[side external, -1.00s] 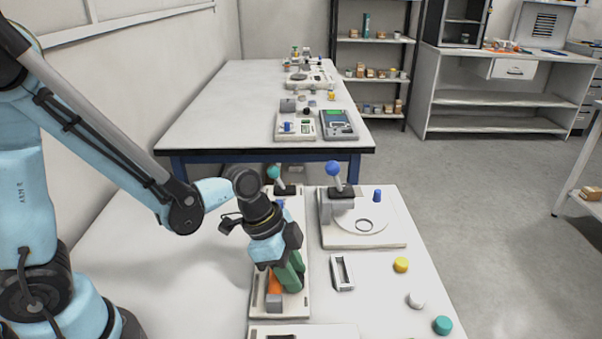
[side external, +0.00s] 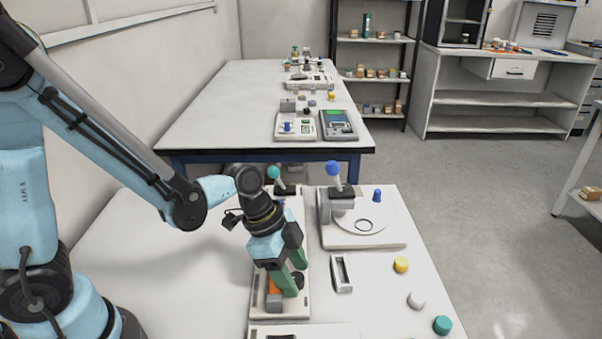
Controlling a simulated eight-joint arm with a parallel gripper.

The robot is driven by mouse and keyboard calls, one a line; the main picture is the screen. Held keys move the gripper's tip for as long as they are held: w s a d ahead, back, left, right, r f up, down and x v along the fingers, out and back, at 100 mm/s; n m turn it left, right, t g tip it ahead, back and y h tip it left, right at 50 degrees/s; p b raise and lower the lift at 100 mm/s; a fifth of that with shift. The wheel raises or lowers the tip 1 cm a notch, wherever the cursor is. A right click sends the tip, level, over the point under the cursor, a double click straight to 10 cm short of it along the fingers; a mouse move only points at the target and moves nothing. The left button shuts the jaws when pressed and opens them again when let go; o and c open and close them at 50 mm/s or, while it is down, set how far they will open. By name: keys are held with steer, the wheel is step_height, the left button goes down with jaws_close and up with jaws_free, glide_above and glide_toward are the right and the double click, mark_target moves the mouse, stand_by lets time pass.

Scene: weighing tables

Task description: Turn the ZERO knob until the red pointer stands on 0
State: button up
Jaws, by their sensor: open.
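My gripper (side external: 296,279) points down over the long pale instrument base (side external: 259,304) on the near table. Its two green fingers are apart. A dark round part (side external: 298,277), which may be the ZERO knob, shows between or just behind the fingers; I cannot tell whether they touch it. An orange part (side external: 275,285) and a grey block (side external: 274,301) sit on the base just left of the fingers. I cannot make out the red pointer, the scale or the 0 mark; the gripper covers part of the instrument.
A second device with a blue-knobbed lever (side external: 333,168) and round plate stands to the right. A small white slotted frame (side external: 342,273) lies near the gripper. Yellow (side external: 401,265), white (side external: 417,300) and green (side external: 442,325) caps lie at the right edge.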

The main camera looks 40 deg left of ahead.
steer(key=v, duration=1.2)
stand_by(0.4)
steer(key=n+g+y, duration=0.2)
steer(key=n+y, duration=0.2)
steer(key=n, duration=0.1)
glide_toward(297, 276)
steer(key=shift+f, duration=4.45)
steer(key=c, duration=1.1)
steer(key=shift+o, duration=0.2)
steer(key=shift+m, duration=0.7)
